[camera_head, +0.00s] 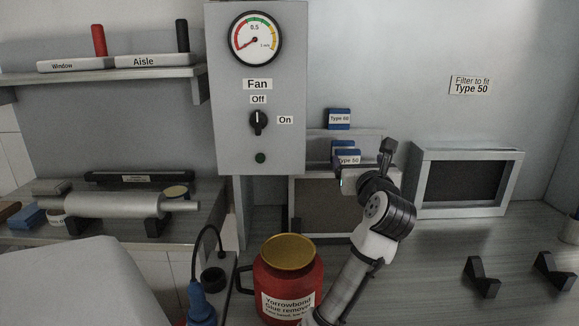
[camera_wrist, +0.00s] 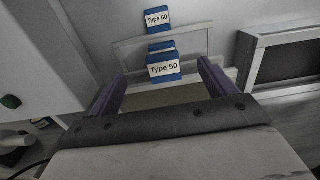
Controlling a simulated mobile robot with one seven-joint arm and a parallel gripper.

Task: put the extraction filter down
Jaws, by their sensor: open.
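A filter panel with a blue tab marked Type 50 (camera_head: 347,159) stands upright at the back of the counter, left of a pale frame. The Type 50 tab (camera_wrist: 164,68) shows between my fingertips in the wrist view, with a gap on each side. My gripper (camera_wrist: 163,72) is open and holds nothing. In the head view my gripper (camera_head: 352,173) is close to the tab, and the wrist hides part of the panel. Another blue tab and a tab marked Type 60 (camera_head: 339,118) stand behind it.
A dark-centred pale frame (camera_head: 464,182) stands to the right, below a sign reading Filter to fit Type 50 (camera_head: 470,85). A red glue remover can (camera_head: 289,283) stands beside my arm. The fan panel (camera_head: 257,88) hangs left. Black brackets (camera_head: 483,277) stand at right on clear counter.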

